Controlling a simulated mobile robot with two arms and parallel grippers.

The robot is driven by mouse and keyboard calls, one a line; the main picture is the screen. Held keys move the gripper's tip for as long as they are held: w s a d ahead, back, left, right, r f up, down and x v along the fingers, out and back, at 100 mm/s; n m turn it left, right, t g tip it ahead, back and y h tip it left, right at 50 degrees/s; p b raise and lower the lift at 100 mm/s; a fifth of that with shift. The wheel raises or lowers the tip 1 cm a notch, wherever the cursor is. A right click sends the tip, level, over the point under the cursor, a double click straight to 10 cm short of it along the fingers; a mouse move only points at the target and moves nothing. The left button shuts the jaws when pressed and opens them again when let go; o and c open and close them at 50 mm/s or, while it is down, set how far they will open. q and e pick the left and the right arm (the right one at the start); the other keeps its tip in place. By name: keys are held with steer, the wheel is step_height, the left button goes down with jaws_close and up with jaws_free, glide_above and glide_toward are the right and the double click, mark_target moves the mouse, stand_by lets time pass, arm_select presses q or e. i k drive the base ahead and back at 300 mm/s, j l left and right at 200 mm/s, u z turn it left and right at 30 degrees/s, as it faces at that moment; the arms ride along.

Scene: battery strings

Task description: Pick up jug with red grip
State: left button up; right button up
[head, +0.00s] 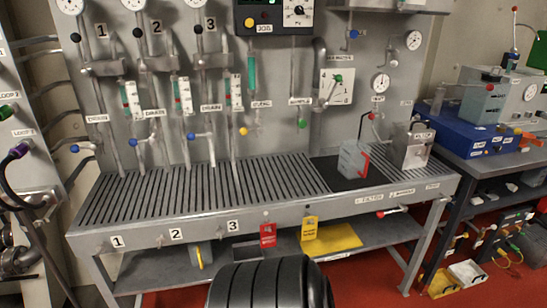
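A grey jug with a red grip (352,160) stands upright on a black mat (333,179) at the right part of the slatted bench top. Its red grip is on the jug's right side. Neither my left gripper nor my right gripper shows in the head view.
The slatted bench (200,195) is mostly clear left of the jug. A grey metal box (416,148) stands right of it. Pipes and valves rise behind. A container with a yellow handle (200,255) and a yellow tray (335,240) are on the lower shelf. A blue unit (462,133) is at right.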

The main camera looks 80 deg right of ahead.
mark_target(354, 157)
steer(key=z, duration=3.35)
